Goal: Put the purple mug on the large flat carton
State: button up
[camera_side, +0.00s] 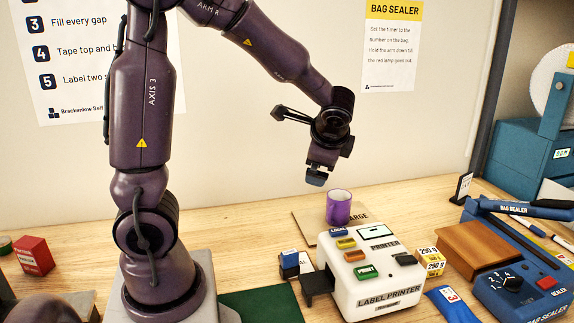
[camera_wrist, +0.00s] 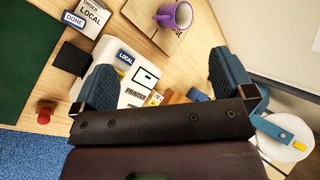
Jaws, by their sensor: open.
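The purple mug (camera_side: 339,208) stands upright on the large flat carton (camera_side: 306,222), behind the label printer. The carton's printed word is partly hidden by the mug in the side view. My gripper (camera_side: 316,181) is above and slightly left of the mug, apart from it. In the wrist view my gripper's fingers (camera_wrist: 165,82) are spread wide with nothing held between them.
A blue bag sealer (camera_side: 520,275) is at the right. A red box (camera_side: 35,256) is at the far left, and a green mat (camera_side: 262,305) lies in front.

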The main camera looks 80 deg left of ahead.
jog(key=s+d+r+n+t+h, duration=0.2)
jog(key=s+d+r+n+h, duration=0.1)
jog(key=s+d, duration=0.3)
jog(key=s+d+r+n+t+h, duration=0.2)
jog(key=s+d+h, duration=0.3)
jog(key=d, duration=0.5)
jog(key=shift+s+r+n, duration=0.4)
jog(key=shift+r+n, duration=0.2)
jog(key=shift+r, duration=0.1)
